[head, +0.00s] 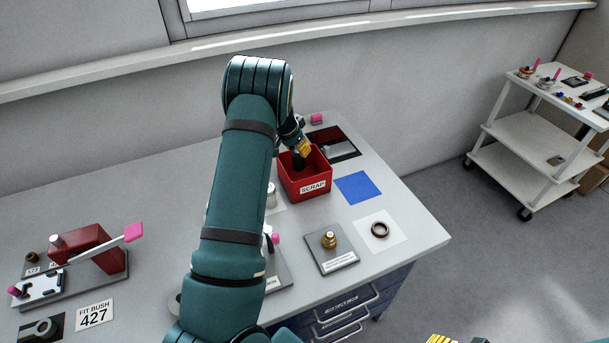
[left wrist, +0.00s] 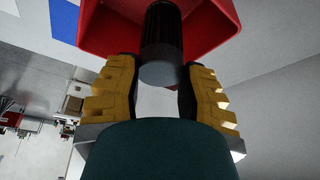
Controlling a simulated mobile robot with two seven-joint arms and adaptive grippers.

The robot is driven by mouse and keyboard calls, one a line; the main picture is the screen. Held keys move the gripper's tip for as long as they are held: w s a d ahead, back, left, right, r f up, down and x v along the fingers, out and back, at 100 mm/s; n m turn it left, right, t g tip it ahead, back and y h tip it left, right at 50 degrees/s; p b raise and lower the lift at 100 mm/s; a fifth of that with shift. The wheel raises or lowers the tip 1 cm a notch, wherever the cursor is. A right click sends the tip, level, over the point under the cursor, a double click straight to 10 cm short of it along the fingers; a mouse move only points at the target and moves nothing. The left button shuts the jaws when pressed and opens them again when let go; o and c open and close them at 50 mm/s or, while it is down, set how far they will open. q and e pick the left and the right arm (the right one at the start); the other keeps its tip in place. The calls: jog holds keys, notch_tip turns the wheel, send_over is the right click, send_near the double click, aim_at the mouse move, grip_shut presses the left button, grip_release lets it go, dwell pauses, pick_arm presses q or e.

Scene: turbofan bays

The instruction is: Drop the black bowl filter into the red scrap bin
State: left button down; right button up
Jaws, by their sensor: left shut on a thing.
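The black bowl filter (left wrist: 162,34) is a dark ribbed cylinder with a grey end, between the yellow fingers of my left gripper (left wrist: 160,88) in the left wrist view. In the head view my left gripper (head: 304,149) is over the red scrap bin (head: 305,186), and the dark filter (head: 298,161) shows at the bin's opening below it. The bin's red walls (left wrist: 222,35) surround the filter in the left wrist view. My left gripper is shut on the filter. Yellow parts of my right gripper (head: 440,339) show at the bottom edge; its jaws are cut off.
A blue square (head: 357,187) lies right of the bin, and a dark tray (head: 338,146) lies behind it. A brass part on a grey plate (head: 331,257) and a dark ring on a white square (head: 380,231) are in front. A white cart (head: 545,130) stands apart at right.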

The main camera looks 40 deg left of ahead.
pick_arm(q)
jog(key=shift+f, duration=0.1)
jog(key=c, duration=0.6)
grip_release()
jog(key=shift+o, duration=0.2)
jog(key=v, duration=1.2)
jog(key=shift+s, duration=0.1)
